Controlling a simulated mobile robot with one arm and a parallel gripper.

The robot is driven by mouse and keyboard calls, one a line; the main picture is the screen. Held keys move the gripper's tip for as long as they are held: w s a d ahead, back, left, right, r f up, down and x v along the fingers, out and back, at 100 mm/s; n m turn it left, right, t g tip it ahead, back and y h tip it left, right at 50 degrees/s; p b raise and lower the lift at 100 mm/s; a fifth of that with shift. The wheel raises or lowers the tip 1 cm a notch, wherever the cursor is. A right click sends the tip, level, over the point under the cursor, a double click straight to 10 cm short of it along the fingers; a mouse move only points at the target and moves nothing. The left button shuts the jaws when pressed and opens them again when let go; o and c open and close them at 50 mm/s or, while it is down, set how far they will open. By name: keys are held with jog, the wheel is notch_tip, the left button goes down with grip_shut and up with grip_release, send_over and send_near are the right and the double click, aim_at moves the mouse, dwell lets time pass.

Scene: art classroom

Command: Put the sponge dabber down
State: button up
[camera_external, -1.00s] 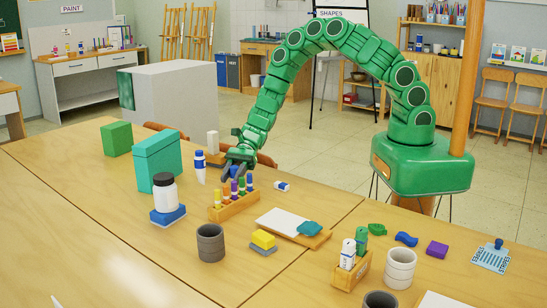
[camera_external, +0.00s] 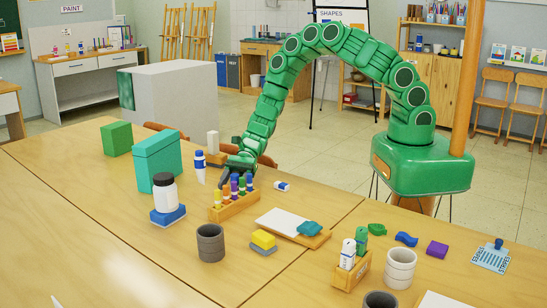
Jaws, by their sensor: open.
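A wooden rack (camera_external: 236,206) stands on the table with several slim upright dabbers in it, with yellow, orange, purple, green and blue parts. My gripper (camera_external: 238,170) is open just above the rack's back edge, with its dark fingers around or just behind the tops of the middle dabbers. I cannot tell whether a finger touches one. A purple dabber (camera_external: 234,188) stands upright in the middle of the row.
A white jar (camera_external: 165,195) on a blue block and a teal box (camera_external: 157,160) stand to the left.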

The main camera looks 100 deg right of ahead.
jog(key=shift+d+r, duration=0.1)
jog(key=shift+r, duration=0.1)
jog(key=v, duration=1.1)
jog(key=shift+s+d+r, duration=0.15)
jog(key=shift+d+r, duration=0.05)
jog(key=s+a+r+n+g+h, duration=0.1)
jog(key=s+a+r+n+g, duration=0.3)
jog(key=s+a+r+n, duration=0.5)
jog(key=s+a+r+n+g+h, duration=0.1)
jog(key=s+a+r+n+g, duration=0.45)
jog(key=r, duration=0.65)
jog(key=s+d+r+n+h, duration=0.2)
jog(key=s+d+n+h, duration=0.1)
jog(key=s, duration=0.6)
jog(key=s+d+r+n+t+h, duration=0.1)
jog(key=s+d+r+n+h, duration=0.1)
jog(key=s, duration=0.6)
jog(key=s+d+r+n+h, duration=0.3)
jog(key=s+d+n+h, duration=0.1)
jog(key=s, duration=0.5)
jog(key=d+h, duration=0.1)
jog(key=d, duration=0.1)
jog(key=shift+s+d, duration=0.3)
jog(key=shift+s, duration=0.05)
